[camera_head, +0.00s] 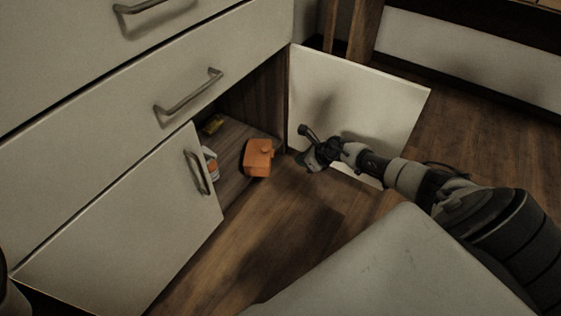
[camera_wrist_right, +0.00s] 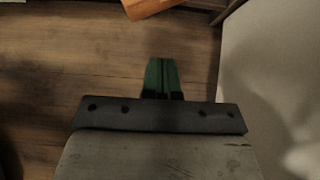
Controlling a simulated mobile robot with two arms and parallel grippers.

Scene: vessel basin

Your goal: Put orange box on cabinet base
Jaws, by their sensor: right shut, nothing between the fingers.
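The orange box (camera_head: 258,157) is at the front right edge of the cabinet base (camera_head: 234,133), inside the open lower cabinet. I cannot tell whether all of it rests on the base or part hangs over the edge. Its corner shows at the top of the right wrist view (camera_wrist_right: 148,7). My right gripper (camera_head: 306,163) is to the right of the box, apart from it, in front of the open right door. In the right wrist view its green fingers (camera_wrist_right: 162,74) are together with nothing between them, above the wood floor. My left gripper is not in view.
The right cabinet door (camera_head: 365,100) stands open behind my right gripper. The left door (camera_head: 140,230) stands partly open. A yellow item (camera_head: 212,125) and a white-and-orange item (camera_head: 210,163) are inside the cabinet on the left. Floor in front is clear.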

